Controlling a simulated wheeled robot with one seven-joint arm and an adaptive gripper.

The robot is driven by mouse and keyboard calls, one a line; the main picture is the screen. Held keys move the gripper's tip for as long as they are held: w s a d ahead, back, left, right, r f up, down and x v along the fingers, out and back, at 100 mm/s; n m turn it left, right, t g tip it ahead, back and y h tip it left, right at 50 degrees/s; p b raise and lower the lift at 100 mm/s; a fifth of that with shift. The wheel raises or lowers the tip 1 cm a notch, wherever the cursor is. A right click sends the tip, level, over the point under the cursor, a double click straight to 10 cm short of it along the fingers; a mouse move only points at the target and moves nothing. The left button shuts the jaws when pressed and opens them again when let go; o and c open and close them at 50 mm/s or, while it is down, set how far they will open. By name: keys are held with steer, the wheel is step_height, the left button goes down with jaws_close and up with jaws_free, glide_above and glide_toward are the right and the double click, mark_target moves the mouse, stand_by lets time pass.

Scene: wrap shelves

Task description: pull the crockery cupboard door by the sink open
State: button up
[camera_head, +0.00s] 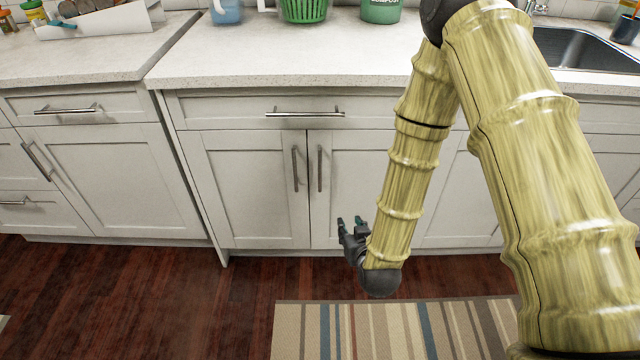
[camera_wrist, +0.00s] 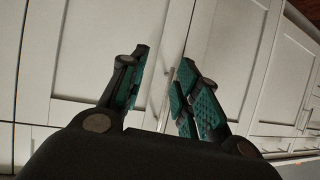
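The white cupboard below the counter has a left door (camera_head: 250,190) and a right door (camera_head: 350,180), each with an upright bar handle near their shared seam. The left handle (camera_head: 296,168) and right handle (camera_head: 319,168) show in the head view; both doors look shut. The sink (camera_head: 580,48) is set in the counter at the right. My gripper (camera_head: 349,222) is low in front of the right door, right of and below its handle. In the wrist view my gripper (camera_wrist: 163,80) is open, with a thin pale bar (camera_wrist: 168,88) showing between its fingers; contact cannot be told.
A drawer with a horizontal handle (camera_head: 305,113) is above the doors. A striped rug (camera_head: 400,330) lies on the dark wood floor (camera_head: 200,300). A green basket (camera_head: 303,10) and a green compost bin (camera_head: 381,10) stand on the counter.

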mark_target(320, 168)
steer(key=w+a+r+t+b, duration=0.1)
steer(key=w+a+r+b, duration=0.1)
steer(key=w, duration=0.4)
steer(key=w+a+r+t+b, duration=0.2)
steer(key=w+a+b, duration=0.1)
steer(key=w+b, duration=0.1)
steer(key=w+a+r+t+y+b, duration=0.1)
steer(key=w+a+r+t+b, duration=0.1)
steer(key=w, duration=0.5)
steer(key=shift+w+a+r+b, duration=0.1)
steer(key=shift+w+a+b, duration=0.25)
steer(key=shift+a+b, duration=0.35)
steer(key=shift+d, duration=0.1)
jaws_close()
